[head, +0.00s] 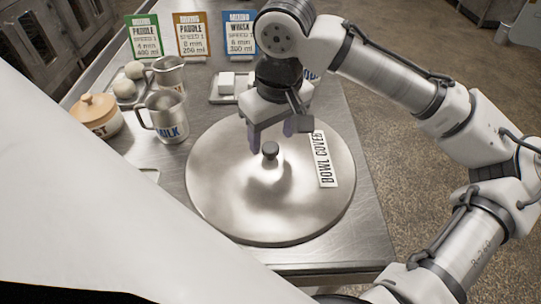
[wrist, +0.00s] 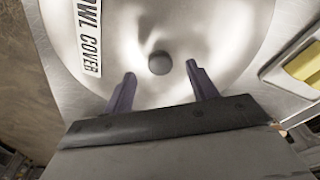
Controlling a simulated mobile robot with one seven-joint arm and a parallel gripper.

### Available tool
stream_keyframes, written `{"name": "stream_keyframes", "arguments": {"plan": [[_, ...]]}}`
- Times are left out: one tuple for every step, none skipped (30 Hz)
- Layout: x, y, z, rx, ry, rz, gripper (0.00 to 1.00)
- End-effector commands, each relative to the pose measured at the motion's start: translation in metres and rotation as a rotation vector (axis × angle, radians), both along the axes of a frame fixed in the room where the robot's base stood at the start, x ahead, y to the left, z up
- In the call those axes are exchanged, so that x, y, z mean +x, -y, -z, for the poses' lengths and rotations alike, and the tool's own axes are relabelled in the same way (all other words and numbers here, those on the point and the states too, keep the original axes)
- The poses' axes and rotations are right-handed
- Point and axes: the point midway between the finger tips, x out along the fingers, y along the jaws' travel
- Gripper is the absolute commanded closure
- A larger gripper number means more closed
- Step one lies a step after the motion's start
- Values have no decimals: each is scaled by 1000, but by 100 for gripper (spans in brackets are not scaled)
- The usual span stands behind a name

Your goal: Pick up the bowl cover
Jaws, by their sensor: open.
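The bowl cover (head: 235,200) is a large round steel lid with a dark knob (head: 270,150) in its middle and a white "BOWL COVER" label (head: 325,165) on its right side. It lies on the steel table near the front edge. My gripper (head: 270,140) points down above the cover, close to the knob. Its two fingers are apart with nothing between them. In the wrist view, the knob (wrist: 159,63) shows a little beyond the fingertips and roughly midway between them, with the cover (wrist: 210,30) filling the background.
Left of the cover stand a milk jug (head: 167,117), another metal jug (head: 170,73), a lidded pot (head: 97,114) and pale round balls (head: 125,88). A white block on a tray (head: 228,87) and several upright cards (head: 192,35) are behind. Table free to the cover's front right.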

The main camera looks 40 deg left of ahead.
Motion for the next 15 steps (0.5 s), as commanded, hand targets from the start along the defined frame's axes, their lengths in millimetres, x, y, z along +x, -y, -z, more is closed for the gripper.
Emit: {"name": "stream_keyframes", "arguments": {"plan": [[-1, -1, 6, -3, -1, -1, 42], [0, -1, 11, -2, -1, 0, 42], [0, -2, 17, -2, -1, 1, 42], [1, -2, 20, -1, 0, 1, 42], [1, -3, 22, -1, 0, 1, 42], [1, -3, 25, -1, 0, 1, 42], [1, -3, 26, 0, 0, 0, 42], [1, -3, 27, 0, 0, 0, 42], [1, -4, 28, 1, 0, 0, 42], [1, -4, 28, 1, 0, 0, 42], [1, -4, 28, 1, 1, 0, 42], [1, -4, 27, 1, 1, 0, 42], [1, -4, 27, 1, 1, 0, 42], [1, -4, 27, 1, 1, 0, 44], [1, -4, 27, 1, 1, 0, 49]]}}
